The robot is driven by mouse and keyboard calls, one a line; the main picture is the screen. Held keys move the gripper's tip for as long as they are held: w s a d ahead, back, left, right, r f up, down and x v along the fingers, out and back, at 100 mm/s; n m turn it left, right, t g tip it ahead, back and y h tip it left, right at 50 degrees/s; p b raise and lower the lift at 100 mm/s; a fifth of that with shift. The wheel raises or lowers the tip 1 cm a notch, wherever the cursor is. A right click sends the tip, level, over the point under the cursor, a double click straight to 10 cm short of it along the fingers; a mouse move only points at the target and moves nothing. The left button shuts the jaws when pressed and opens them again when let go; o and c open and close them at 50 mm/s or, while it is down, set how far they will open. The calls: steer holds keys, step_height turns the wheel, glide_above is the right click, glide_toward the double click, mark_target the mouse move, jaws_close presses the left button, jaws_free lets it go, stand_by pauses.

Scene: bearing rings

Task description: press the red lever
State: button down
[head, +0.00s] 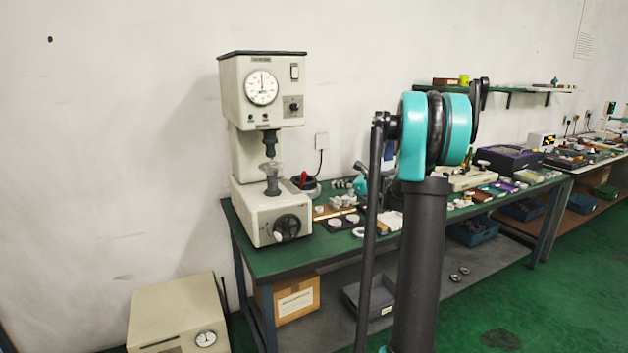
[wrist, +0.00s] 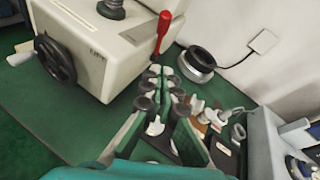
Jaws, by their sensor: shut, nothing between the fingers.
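The red lever (wrist: 162,32) sticks up from the right side of the cream hardness tester (wrist: 105,45) in the wrist view. In the head view a small red part of the lever (head: 303,177) shows just right of the tester (head: 262,125). My gripper (wrist: 163,80) is shut and empty, and its fingers point toward the lever's lower end. The fingertips look a little short of the lever, but I cannot tell the exact gap. In the head view my arm hides most of the gripper.
A dark round ring (wrist: 198,62) sits right of the lever, near the wall. Small metal parts (wrist: 215,115) lie to the right of my fingers. The green bench (head: 275,262) has bare room in front of the tester. A handwheel (wrist: 55,60) projects from the tester's front.

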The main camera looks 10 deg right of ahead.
steer(key=a+r+x, duration=0.1)
steer(key=r+x, duration=0.1)
steer(key=x, duration=1.1)
steer(key=shift+r, duration=0.2)
